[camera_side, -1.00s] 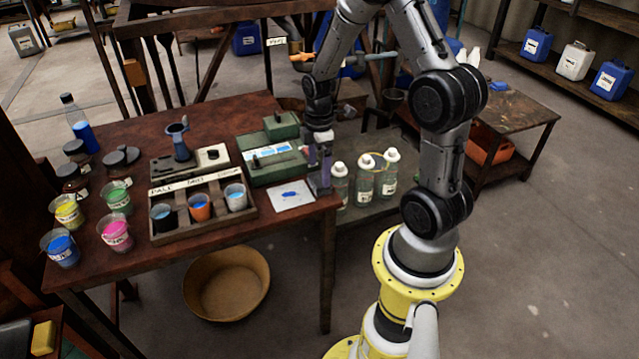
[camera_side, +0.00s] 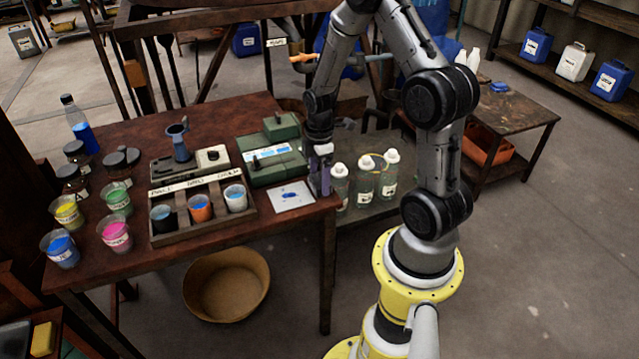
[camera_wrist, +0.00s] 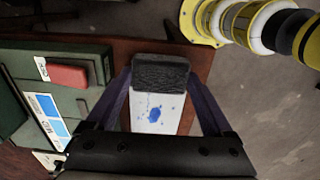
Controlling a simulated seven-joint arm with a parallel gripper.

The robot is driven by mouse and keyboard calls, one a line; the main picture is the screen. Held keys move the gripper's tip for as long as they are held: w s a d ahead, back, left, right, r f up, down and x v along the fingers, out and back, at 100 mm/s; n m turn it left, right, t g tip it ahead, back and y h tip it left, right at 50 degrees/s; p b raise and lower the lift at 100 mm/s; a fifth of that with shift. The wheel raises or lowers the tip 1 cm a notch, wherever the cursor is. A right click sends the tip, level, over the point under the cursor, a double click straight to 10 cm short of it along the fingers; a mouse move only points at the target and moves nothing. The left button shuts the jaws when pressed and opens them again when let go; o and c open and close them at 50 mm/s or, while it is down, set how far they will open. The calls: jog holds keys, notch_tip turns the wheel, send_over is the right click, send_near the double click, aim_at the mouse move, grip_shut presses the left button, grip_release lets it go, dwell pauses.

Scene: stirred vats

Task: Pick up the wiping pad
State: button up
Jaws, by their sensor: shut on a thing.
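The wiping pad (camera_wrist: 160,72) is a dark grey, rough-faced block in the wrist view. It sits between the two purple fingers of my gripper (camera_wrist: 161,78), which are shut on its sides. In the side view my gripper (camera_side: 320,186) is low at the right end of the wooden table, beside the white card. The pad cannot be made out clearly there. The white card (camera_side: 281,204) carries a blue smudge and specks; it also shows in the wrist view (camera_wrist: 142,124), where the pad covers its far end. I cannot tell whether the pad touches the table.
A green boxed device (camera_side: 275,172) stands close left of my gripper. White-capped bottles (camera_side: 340,187) stand close on the right. A rack of paint cups (camera_side: 190,238) and loose cups are farther left on the table (camera_side: 290,238). A tan basin (camera_side: 226,284) is on the floor.

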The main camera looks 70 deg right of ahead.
aim_at(320, 181)
jog(key=shift+r, duration=0.1)
jog(key=shift+r, duration=0.5)
notch_tip(320, 181, up, 2)
jog(key=shift+s+r, duration=0.1)
jog(key=shift+r, duration=0.15)
jog(key=s+a+r, duration=0.2)
jog(key=s+r, duration=0.1)
jog(key=s+a+r, duration=0.3)
jog(key=s, duration=0.1)
jog(key=s+a+r, duration=0.2)
jog(key=s+r, duration=0.1)
jog(key=s, duration=0.1)
jog(key=shift+s+a+r, duration=0.2)
jog(key=shift+s+a, duration=0.05)
jog(key=shift+a, duration=0.1)
